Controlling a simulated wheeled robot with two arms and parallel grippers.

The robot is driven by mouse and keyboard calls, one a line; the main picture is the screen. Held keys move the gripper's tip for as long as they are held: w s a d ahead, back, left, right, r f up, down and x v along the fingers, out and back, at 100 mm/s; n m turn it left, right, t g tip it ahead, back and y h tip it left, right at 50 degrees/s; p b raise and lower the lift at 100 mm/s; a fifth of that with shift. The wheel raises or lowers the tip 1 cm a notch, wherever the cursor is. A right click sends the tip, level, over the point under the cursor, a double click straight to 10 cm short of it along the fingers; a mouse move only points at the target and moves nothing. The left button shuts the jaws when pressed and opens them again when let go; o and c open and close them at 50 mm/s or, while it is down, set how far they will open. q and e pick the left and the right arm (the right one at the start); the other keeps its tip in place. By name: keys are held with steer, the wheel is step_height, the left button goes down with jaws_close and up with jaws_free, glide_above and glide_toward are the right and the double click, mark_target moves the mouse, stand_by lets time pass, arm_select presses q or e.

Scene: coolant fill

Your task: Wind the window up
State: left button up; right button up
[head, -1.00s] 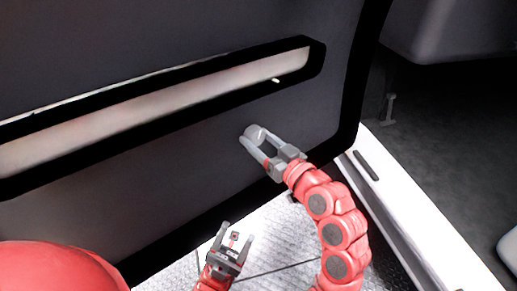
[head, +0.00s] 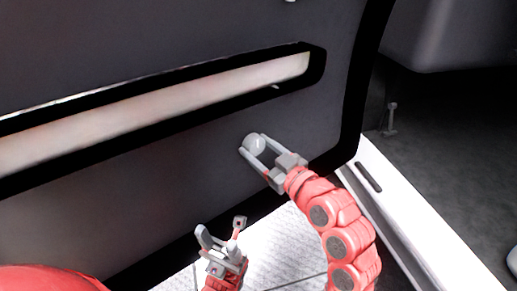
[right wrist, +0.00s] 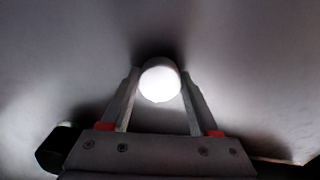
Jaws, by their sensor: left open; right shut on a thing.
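A round pale knob (head: 254,142) stands out from the dark door panel, below the right part of the long armrest recess. My right gripper (head: 253,146) is shut on the knob, one finger on each side. In the right wrist view the knob (right wrist: 160,82) is bright white between the two fingertips (right wrist: 160,76). The crank arm behind the knob cannot be made out. My left gripper (head: 220,226) is open and empty, low in front of the door and apart from it. The window glass is not in view.
The door panel (head: 100,215) fills the left and middle, with a long pale recess (head: 150,115) framed in black. A white sill (head: 400,215) runs along the right, with dark floor (head: 455,130) beyond. Light patterned ground (head: 290,240) shows below the door.

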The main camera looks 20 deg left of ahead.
steer(key=o, duration=1.4)
